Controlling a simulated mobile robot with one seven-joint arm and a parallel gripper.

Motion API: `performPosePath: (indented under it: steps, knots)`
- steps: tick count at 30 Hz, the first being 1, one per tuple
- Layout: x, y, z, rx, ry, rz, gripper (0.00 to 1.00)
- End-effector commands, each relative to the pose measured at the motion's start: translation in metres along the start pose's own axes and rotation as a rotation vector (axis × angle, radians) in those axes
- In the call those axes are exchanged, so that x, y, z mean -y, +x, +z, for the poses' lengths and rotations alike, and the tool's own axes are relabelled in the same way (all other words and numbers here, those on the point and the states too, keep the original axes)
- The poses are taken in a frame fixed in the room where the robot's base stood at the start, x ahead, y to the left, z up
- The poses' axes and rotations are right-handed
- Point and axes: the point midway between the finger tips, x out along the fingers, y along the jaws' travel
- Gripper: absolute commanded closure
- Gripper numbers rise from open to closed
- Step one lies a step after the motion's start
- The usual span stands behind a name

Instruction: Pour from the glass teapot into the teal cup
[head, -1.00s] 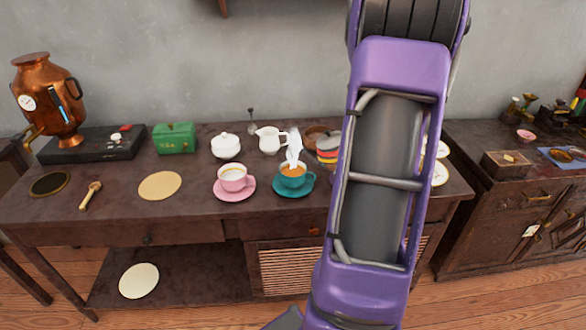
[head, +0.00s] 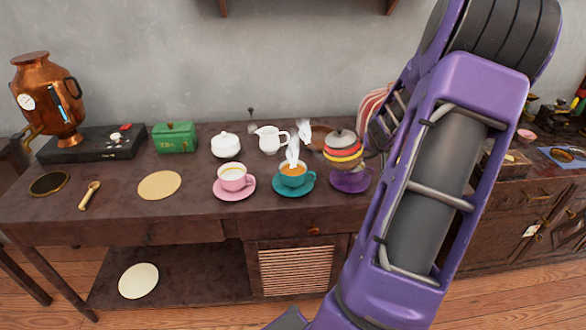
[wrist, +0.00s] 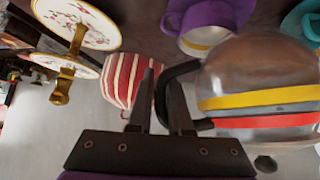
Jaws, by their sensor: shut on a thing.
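The glass teapot (head: 343,152), with a grey lid and yellow and red bands, is right of the teal cup and looks upright. In the wrist view the teapot (wrist: 262,80) is at the right, and my gripper (wrist: 160,90) is shut on its black handle. The teal cup (head: 292,180) stands on a teal saucer (head: 309,186) with amber liquid in it and white steam above. Part of the teal ware (wrist: 306,18) shows in the wrist view's top right corner. The teapot's spout is not clear. In the head view my arm hides the gripper.
A purple cup and saucer (head: 352,184) stand just below the teapot in the head view. A pink cup (head: 232,177), white creamer (head: 270,139) and white sugar bowl (head: 226,146) are to the left. A striped cloth object (wrist: 122,82) is near the gripper. The table's front left is fairly clear.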

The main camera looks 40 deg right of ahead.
Motion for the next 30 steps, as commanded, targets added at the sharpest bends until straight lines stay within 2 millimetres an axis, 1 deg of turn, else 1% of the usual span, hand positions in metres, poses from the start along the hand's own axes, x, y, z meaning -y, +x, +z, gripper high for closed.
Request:
performPosePath:
  steps: [3,11,30]
  knots:
    - [-0.004,0.001,-0.001,-0.004,0.021,-0.014,1.00]
    - [-0.005,0.003,0.001,-0.001,0.039,-0.035,1.00]
    - [-0.014,0.009,0.009,0.009,0.143,-0.137,1.00]
